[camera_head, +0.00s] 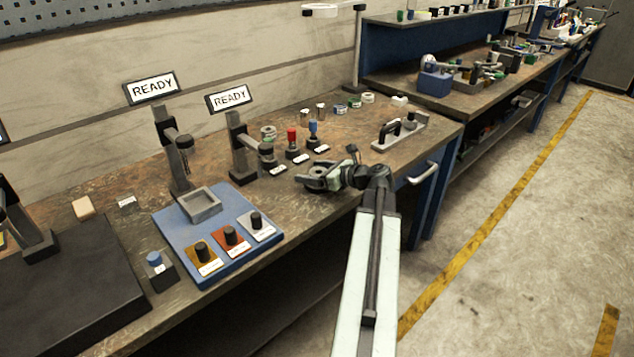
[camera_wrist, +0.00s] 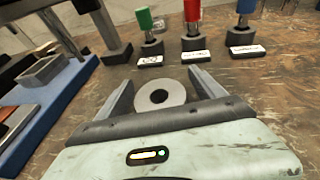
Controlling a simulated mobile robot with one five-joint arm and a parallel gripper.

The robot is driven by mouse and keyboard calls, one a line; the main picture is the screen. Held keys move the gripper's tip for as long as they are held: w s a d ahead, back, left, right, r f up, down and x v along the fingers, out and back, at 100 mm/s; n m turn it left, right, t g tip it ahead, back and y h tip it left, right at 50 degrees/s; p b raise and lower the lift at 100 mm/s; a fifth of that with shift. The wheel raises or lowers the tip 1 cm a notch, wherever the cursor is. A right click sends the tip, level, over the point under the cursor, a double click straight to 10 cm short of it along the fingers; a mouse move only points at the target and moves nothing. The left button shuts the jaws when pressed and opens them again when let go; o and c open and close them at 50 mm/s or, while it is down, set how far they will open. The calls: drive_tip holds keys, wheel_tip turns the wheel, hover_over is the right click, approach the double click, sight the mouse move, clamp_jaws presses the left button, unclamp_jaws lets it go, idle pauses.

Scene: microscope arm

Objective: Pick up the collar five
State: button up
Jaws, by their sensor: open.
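A grey ring-shaped collar (camera_wrist: 160,95) with a dark centre lies between the jaws of my gripper (camera_wrist: 160,79) in the wrist view. My gripper is open, with one finger on each side of the collar. A gap shows at its sides, and I cannot tell how high the fingers are over the table. In the head view my gripper (camera_head: 312,180) is low over the bench near its front edge. No number is readable on the collar.
Green (camera_wrist: 144,20), red (camera_wrist: 192,12) and blue (camera_wrist: 245,7) topped pieces stand in dark holders behind labels, beyond the fingers. A blue tray (camera_head: 179,246) with knobs lies left. A black-handled fixture (camera_head: 404,130) stands right. Bare bench lies around the collar.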

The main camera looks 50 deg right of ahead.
drive_tip(key=shift+w+f, duration=0.1)
drive_tip(key=shift+w, duration=0.15)
clamp_jaws()
